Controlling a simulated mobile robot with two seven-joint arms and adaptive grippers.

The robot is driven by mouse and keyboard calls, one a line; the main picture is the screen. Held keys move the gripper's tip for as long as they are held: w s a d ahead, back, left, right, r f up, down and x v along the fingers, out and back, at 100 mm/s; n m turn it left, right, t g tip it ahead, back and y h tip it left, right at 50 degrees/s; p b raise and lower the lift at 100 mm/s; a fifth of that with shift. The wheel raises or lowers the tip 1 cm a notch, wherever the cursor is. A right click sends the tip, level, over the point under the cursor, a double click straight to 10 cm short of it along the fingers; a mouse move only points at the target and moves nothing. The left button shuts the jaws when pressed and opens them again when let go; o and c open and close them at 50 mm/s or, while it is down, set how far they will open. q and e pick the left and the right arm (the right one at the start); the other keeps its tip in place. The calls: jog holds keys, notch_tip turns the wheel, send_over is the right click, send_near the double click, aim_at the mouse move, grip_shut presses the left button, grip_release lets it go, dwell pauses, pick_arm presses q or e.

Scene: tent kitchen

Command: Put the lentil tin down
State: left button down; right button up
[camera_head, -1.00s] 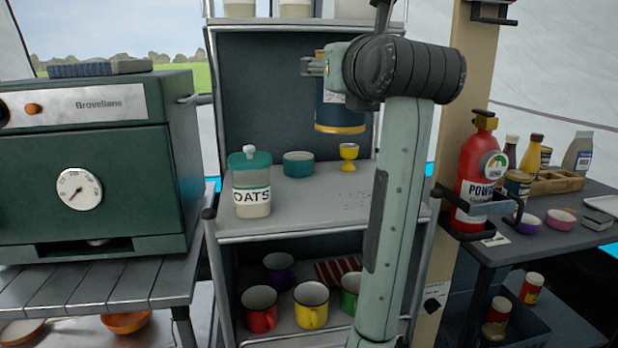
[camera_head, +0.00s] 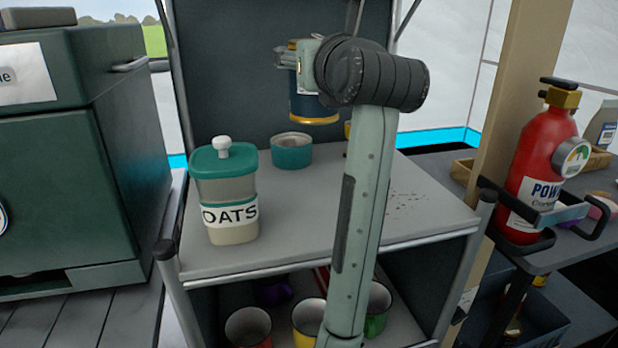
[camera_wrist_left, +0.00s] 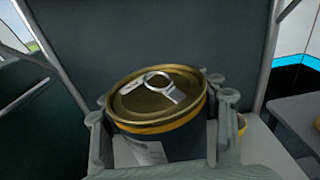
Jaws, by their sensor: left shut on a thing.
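The lentil tin (camera_head: 312,108), dark blue with a gold rim at its base, is held upright above the shelf top. My left gripper (camera_head: 297,58) is shut on it, and my arm covers part of it. In the left wrist view the tin (camera_wrist_left: 165,103) shows its gold lid and ring pull, with the gripper fingers (camera_wrist_left: 160,130) on either side. The shelf top (camera_head: 290,215) is grey, with dark specks at its right. My right gripper is in neither view.
An oats jar (camera_head: 225,195) with a teal lid stands front left on the shelf. A teal bowl (camera_head: 292,153) stands near the tin, and a yellow cup (camera_head: 347,130) is mostly hidden by my arm. A red extinguisher (camera_head: 540,155) is at right. Mugs sit below.

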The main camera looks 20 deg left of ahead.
aim_at(308, 99)
pick_arm(q)
jog(key=shift+s+d+f, duration=0.1)
jog(key=shift+f, duration=0.25)
notch_tip(308, 99, down, 6)
jog(key=shift+f, duration=0.1)
notch_tip(308, 99, down, 3)
jog(key=shift+r+b, duration=0.1)
jog(key=shift+b, duration=0.2)
jog(key=shift+f, duration=0.5)
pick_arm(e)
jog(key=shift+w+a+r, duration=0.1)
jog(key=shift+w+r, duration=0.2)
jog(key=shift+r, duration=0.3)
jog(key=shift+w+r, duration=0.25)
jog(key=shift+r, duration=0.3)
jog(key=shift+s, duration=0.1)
